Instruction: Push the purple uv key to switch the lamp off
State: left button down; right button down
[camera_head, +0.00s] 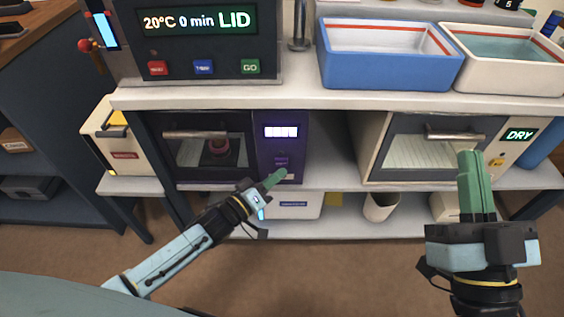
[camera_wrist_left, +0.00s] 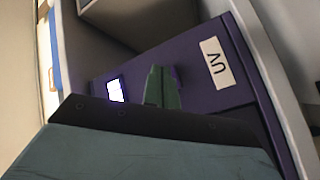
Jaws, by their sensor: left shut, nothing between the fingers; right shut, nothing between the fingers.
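The UV box has a dark door (camera_head: 208,150) on the left and a purple panel (camera_head: 292,148) on the right, on the lower shelf. The panel carries a lit white display (camera_head: 281,132) and, below it, the purple uv key (camera_head: 281,162). My left gripper (camera_head: 276,177) is shut and empty, its fingertips just below the key in the head view. In the left wrist view its green fingers (camera_wrist_left: 162,88) lie over the panel between the display (camera_wrist_left: 115,90) and the UV label (camera_wrist_left: 217,63), hiding most of the key area; contact cannot be told. My right gripper (camera_head: 470,158) is shut and empty.
A dryer-like unit with a DRY display (camera_head: 519,135) stands right of the panel, past an open shelf gap (camera_head: 335,150). The upper shelf edge (camera_head: 330,99) overhangs the panel. A blue tray (camera_head: 390,75) and a control unit with red, blue and green keys stand above.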

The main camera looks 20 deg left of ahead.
pick_arm(q)
jog(key=s+p, duration=0.1)
jog(key=s, duration=0.1)
jog(key=s+d+p, duration=0.1)
jog(key=s, duration=0.2)
jog(key=shift+d+p, duration=0.2)
jog(key=shift+p, duration=0.1)
jog(key=shift+r, duration=0.1)
